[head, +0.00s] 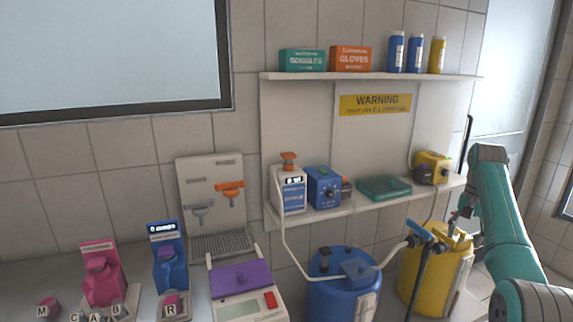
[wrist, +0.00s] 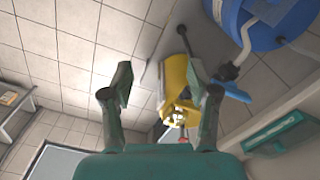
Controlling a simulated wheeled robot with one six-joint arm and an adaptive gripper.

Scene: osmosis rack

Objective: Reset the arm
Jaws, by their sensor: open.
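My green arm comes in from the right edge of the head view, rises to a bend beside the shelf's right end, then points down. My gripper (wrist: 162,85) is open, its two fingers spread apart with nothing between them touching. In the head view the gripper end (head: 455,215) is small and sits above the yellow barrel (head: 437,265). The yellow barrel also shows beyond the fingers in the wrist view (wrist: 174,82). Whether the fingertips touch anything is too small to tell in the head view.
A blue barrel (head: 343,290) with hoses stands left of the yellow one. The lower shelf (head: 350,205) holds a dosing bottle (head: 289,190), a blue pump (head: 323,187), a teal case (head: 384,188) and a yellow device (head: 432,167). A counter with dispensers is at left.

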